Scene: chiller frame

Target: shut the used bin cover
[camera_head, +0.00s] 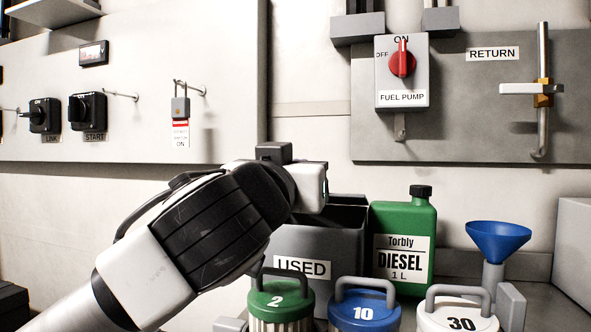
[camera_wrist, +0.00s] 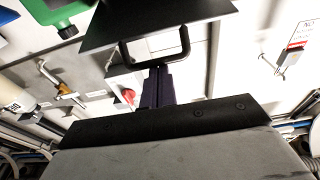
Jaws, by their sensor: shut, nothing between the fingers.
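The used bin (camera_head: 340,262) is a dark grey box with a white "USED" label, behind the numbered jars in the head view. Its top looks dark and is partly hidden by my arm; I cannot tell the cover's exact angle there. In the wrist view a flat dark plate, which looks like the bin cover (camera_wrist: 165,20), fills the upper middle, with a black U-shaped handle (camera_wrist: 186,42) on its edge. My gripper (camera_wrist: 160,70) is shut and empty, its fingertips close to the handle; contact is unclear. In the head view its fingers are hidden.
A green diesel bottle (camera_head: 404,250) stands right beside the bin. A green jar (camera_head: 282,302), a blue jar (camera_head: 364,305) and a white jar (camera_head: 457,312) stand in front. A blue funnel (camera_head: 498,240) is at the right. The fuel pump switch (camera_head: 402,72) is on the wall above.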

